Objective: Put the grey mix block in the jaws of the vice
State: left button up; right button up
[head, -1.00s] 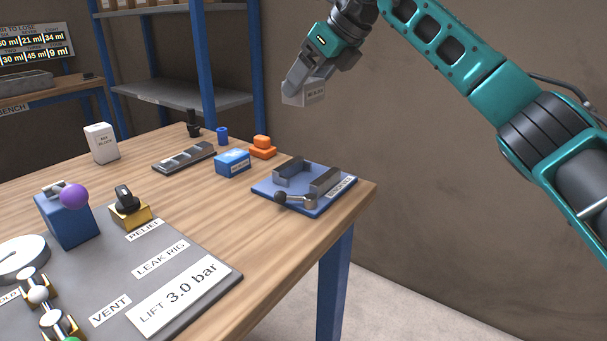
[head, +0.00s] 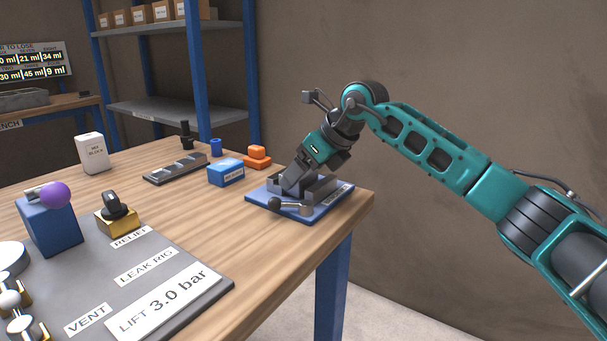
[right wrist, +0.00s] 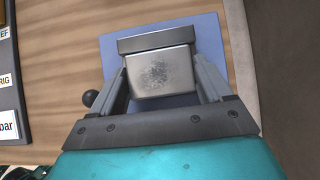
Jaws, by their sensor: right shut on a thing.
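My right gripper (head: 293,182) is down at the vice and shut on the grey mix block. In the right wrist view the block (right wrist: 160,73) sits between the two fingers, its worn grey face toward the camera. One grey vice jaw (right wrist: 157,41) lies right along the block's upper edge in that view. The vice (head: 322,187) has a blue base (head: 268,203) and stands at the table's right corner. In the head view the gripper and jaws hide most of the block, so its depth between the jaws cannot be told. My left gripper is out of view.
A blue labelled block (head: 226,172), an orange stepped piece (head: 257,157) and a grey slotted tray (head: 175,168) lie left of and behind the vice. A white labelled block (head: 92,153) stands farther left. The leak rig plate (head: 190,262) fills the front.

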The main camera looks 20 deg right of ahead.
jog(key=shift+r, duration=0.1)
jog(key=o, duration=1.4)
jog(key=shift+s+d+r, duration=0.15)
jog(key=shift+r, duration=0.15)
pick_arm(q)
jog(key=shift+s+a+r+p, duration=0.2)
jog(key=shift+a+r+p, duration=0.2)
jog(key=shift+p, duration=0.65)
pick_arm(e)
jog(key=v, duration=1.1)
jog(key=shift+s, duration=0.15)
jog(key=shift+d, duration=0.1)
